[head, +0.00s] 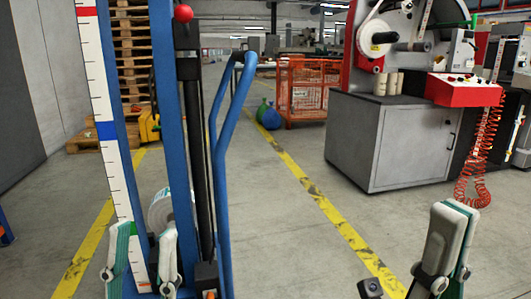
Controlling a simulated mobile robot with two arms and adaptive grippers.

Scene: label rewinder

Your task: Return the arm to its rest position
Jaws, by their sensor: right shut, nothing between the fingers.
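My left gripper (144,230) stands upright at the bottom left of the head view. Its two fingers are apart, with nothing seen held between them. It is in front of the lower part of a blue lifting trolley (165,120). My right gripper (453,208) points up at the bottom right, over open floor, with its fingers together and empty. The rest of both arms is below the picture.
A white label roll (160,212) sits low behind the trolley's mast, partly hidden. The trolley's blue handle (222,120) rises right of the mast. The label rewinder (395,135) stands back right, with a red coiled hose (478,160). Bare floor lies between.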

